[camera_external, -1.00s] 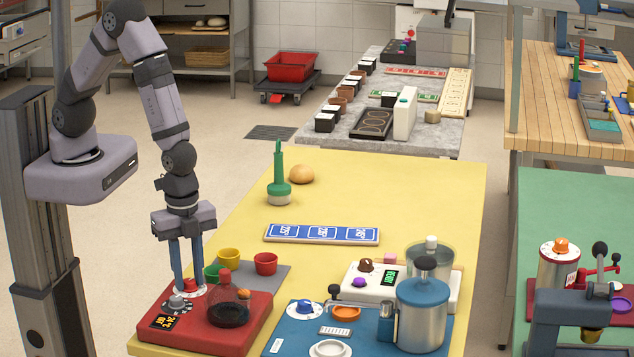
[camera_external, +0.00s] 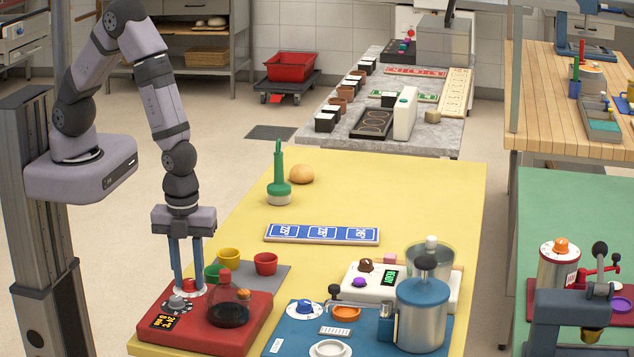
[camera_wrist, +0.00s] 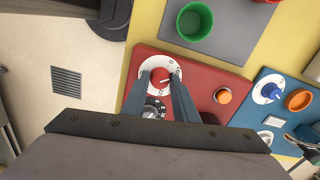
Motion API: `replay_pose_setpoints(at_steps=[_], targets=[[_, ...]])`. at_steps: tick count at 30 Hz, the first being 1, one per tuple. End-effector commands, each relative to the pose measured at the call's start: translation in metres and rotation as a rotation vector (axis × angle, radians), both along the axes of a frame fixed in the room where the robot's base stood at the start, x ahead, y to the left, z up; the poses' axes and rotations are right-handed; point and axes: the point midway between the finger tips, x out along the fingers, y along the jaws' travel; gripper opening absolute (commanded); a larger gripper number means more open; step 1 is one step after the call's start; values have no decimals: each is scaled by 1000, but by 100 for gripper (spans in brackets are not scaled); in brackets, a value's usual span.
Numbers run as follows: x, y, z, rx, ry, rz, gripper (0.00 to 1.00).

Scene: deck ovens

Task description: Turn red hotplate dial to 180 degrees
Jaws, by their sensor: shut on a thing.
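The red hotplate (camera_external: 252,318) lies at the near left corner of the yellow table. Its red dial (camera_wrist: 160,76) sits on a white marked disc in the wrist view. My gripper (camera_external: 188,284) points straight down over this dial, and its fingers are shut on the dial, one on each side. A grey dial (camera_external: 180,302) sits beside it on the hotplate, partly behind my fingers in the wrist view. The small display (camera_external: 167,321) glows orange, but its digits are too small to read surely. The fingers partly hide the red dial's scale.
A dark-liquid flask (camera_external: 229,311) stands on the hotplate just right of my gripper. Green, yellow and red cups (camera_external: 265,264) stand on a grey mat behind. A blue device (camera_external: 286,340) stands to the right. The yellow table's middle is mostly clear.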

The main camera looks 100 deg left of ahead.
Motion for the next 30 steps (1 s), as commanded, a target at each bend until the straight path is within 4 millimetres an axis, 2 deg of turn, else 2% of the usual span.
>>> replay_pose_setpoints(at_steps=[15,22,30], targets=[[1,0,0,-1,-2,-446,4],[1,-1,0,-1,-2,-562,4],[1,-1,0,-1,-2,-615,4]])
